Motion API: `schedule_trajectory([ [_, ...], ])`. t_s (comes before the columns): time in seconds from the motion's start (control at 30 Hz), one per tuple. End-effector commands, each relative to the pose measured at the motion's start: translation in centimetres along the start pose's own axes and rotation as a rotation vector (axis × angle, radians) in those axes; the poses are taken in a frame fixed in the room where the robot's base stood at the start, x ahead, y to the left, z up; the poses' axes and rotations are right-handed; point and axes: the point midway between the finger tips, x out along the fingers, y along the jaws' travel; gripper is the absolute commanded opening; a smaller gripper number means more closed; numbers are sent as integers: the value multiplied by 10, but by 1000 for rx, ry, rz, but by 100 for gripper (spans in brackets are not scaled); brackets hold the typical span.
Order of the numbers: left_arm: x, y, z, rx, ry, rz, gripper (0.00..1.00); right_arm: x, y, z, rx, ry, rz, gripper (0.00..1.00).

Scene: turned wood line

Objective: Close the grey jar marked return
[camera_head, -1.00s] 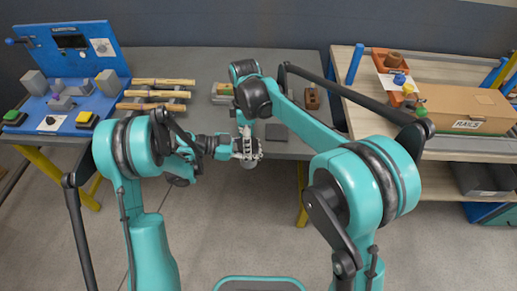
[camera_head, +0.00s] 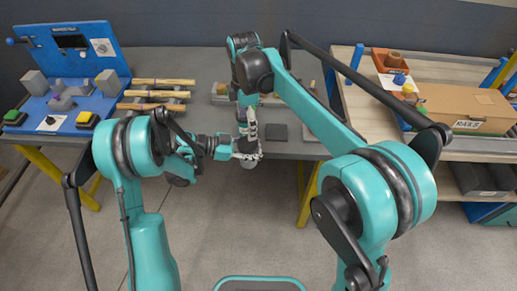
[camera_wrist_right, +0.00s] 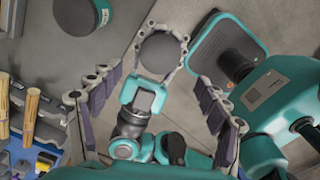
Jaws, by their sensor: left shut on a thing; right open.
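A grey jar (camera_head: 249,164) is held in my left gripper (camera_head: 247,156), which is shut around it by the table's front edge. From above, in the right wrist view, the jar (camera_wrist_right: 162,53) shows a round dark grey top between the left fingers. I cannot tell whether that top is a lid or the open mouth, and no mark can be read. My right gripper (camera_head: 250,127) is open and empty, just above and behind the jar in the head view. Its spread fingers flank the left wrist in the right wrist view.
A round dark-topped thing with a teal side (camera_wrist_right: 80,12) stands on the table in the right wrist view. A dark square pad (camera_head: 276,132) lies right of the grippers. Wooden turned pieces (camera_head: 160,95) and a blue station (camera_head: 75,75) are left. A cardboard box (camera_head: 465,108) is right.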

Motion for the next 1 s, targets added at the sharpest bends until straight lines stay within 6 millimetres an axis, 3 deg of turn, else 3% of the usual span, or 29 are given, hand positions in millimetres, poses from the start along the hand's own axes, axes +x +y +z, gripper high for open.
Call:
schedule_trajectory([
  [0.37,0,0,0,0,0,0,0,6,0,0,0,0,0,76],
  [0.8,0,0,0,0,0,0,0,68,0,0,0,1,2,76],
  [1.0,0,0,0,0,0,0,0,79,0,0,0,2,3,76],
])
